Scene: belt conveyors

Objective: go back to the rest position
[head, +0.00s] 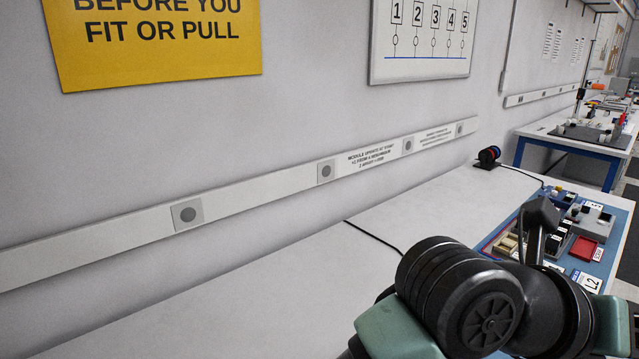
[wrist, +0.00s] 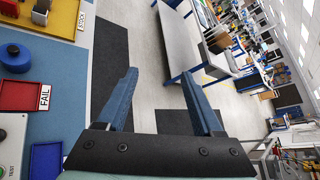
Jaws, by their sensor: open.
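My gripper (wrist: 163,100) shows in the wrist view with its two blue fingers spread apart and nothing between them. It points out over the floor, beside the blue work mat (wrist: 62,75). In the head view my arm fills the lower right and reaches over the bench (head: 290,270); the fingers are hidden there.
The blue mat on the bench holds a red tray (head: 587,251), which stands near several small parts and bins. The wrist view shows a red FAIL tray (wrist: 22,96) and a blue round part (wrist: 15,57). A dark spool (head: 488,155) stands by the wall. The bench's left part is clear.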

